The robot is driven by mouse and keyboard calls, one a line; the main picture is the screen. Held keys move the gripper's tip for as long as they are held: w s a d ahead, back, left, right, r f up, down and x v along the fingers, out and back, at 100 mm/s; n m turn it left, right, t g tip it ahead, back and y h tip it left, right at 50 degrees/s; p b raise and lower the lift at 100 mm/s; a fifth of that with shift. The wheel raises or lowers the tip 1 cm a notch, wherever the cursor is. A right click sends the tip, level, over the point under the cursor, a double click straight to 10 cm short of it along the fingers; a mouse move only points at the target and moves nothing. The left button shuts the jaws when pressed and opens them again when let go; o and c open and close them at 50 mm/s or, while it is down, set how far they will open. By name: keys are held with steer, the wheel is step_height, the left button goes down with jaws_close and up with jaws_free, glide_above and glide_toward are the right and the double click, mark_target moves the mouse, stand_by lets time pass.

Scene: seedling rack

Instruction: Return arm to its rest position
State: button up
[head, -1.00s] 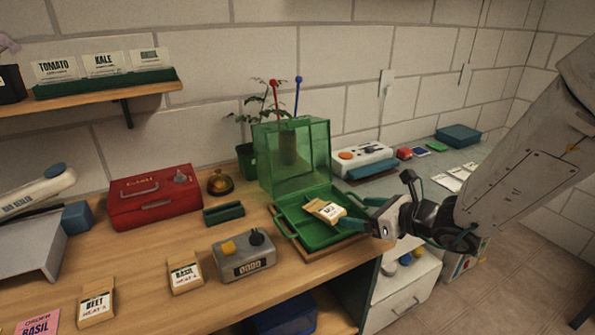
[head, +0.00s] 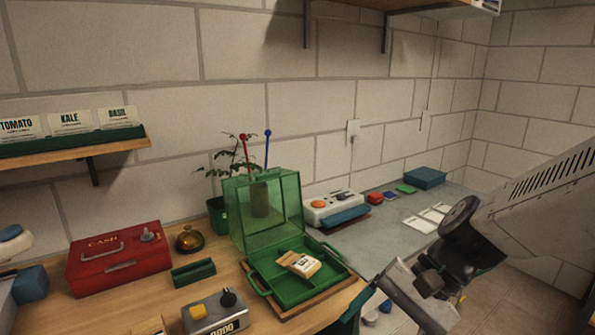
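My arm comes in from the right edge. Its end, my gripper (head: 382,312), is low at the right, in front of the bench edge and apart from the green tray. The fingertips are small and partly cut off, so whether they are open or shut is unclear. The green tray (head: 330,262) sits on a wooden board at the bench corner, with its clear green lid (head: 287,188) standing up at the back. A tan seed packet (head: 300,263) lies in the tray, apart from my gripper.
A red cash box (head: 115,262), a brass bell (head: 190,240) and a grey counter device (head: 214,315) stand on the wooden bench. A white device with an orange button (head: 333,207) is on the grey counter (head: 385,233). Floor shows at the lower right.

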steer(key=s+d+r+n+t+h, duration=0.1)
steer(key=s+d+r+n+h, duration=0.2)
steer(key=d, duration=0.4)
steer(key=s+d+r+n+t+h, duration=0.2)
steer(key=s+d+r+n+h, duration=0.1)
steer(key=d, duration=0.4)
steer(key=shift+s+d+r+t+h, duration=0.3)
steer(key=shift+s+r+h, duration=0.4)
steer(key=shift+s+h, duration=0.35)
